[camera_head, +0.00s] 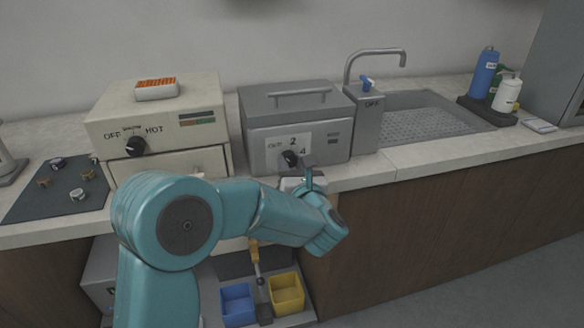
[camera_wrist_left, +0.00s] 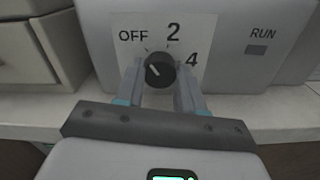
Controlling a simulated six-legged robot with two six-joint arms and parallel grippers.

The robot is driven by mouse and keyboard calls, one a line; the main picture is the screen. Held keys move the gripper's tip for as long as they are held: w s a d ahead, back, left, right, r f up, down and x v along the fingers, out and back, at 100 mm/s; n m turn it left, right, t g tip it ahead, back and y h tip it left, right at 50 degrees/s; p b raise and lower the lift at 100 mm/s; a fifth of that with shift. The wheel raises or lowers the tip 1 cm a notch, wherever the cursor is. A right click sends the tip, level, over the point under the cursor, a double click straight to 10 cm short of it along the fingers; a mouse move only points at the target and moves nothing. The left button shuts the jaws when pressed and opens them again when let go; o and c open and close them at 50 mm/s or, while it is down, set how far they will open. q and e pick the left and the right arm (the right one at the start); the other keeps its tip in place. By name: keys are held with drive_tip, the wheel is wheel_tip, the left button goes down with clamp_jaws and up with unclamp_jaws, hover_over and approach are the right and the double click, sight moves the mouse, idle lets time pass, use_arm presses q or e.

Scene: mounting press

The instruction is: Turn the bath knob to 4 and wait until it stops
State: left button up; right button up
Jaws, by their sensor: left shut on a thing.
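The bath is a grey lidded box (camera_head: 297,105) on the counter, with a white dial plate marked OFF, 2 and 4. Its round black knob (camera_head: 290,158) also shows in the left wrist view (camera_wrist_left: 160,70). The knob's white mark points up and left, toward OFF. My left gripper (camera_wrist_left: 160,76) is shut on the knob, one finger on each side. In the head view my left arm reaches across to the bath front. The RUN window (camera_wrist_left: 257,49) looks dark. My right gripper is not in view.
A cream heater box (camera_head: 160,120) with its own OFF-HOT knob stands left of the bath. A grey dispenser (camera_head: 368,118) and sink (camera_head: 425,120) are to the right. Blue (camera_head: 238,303) and yellow (camera_head: 287,293) bins sit below. A dark mat (camera_head: 55,190) with small parts lies left.

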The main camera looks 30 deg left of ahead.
use_arm(q)
drive_tip(key=shift+f+m+b, duration=0.2)
drive_tip(key=shift+m+b, duration=0.8)
drive_tip(key=shift+m, duration=0.2)
drive_tip(key=m+b, duration=0.1)
drive_tip(key=m, duration=0.1)
drive_tip(key=shift+m, duration=0.4)
drive_tip(key=m+b, duration=0.1)
drive_tip(key=m, duration=0.1)
drive_tip(key=shift+d+r+m, duration=0.1)
drive_tip(key=shift+m, duration=0.3)
drive_tip(key=m, duration=0.2)
drive_tip(key=shift+m, duration=0.3)
drive_tip(key=m, duration=0.2)
drive_tip(key=shift+m, duration=0.4)
drive_tip(key=m+p, duration=0.1)
drive_tip(key=m, duration=0.1)
drive_tip(key=shift+m, duration=0.4)
drive_tip(key=m+p, duration=0.1)
drive_tip(key=m, duration=0.3)
drive_tip(key=shift+p, duration=0.4)
drive_tip(key=shift+m+p, duration=0.55)
drive_tip(key=shift+m, duration=0.85)
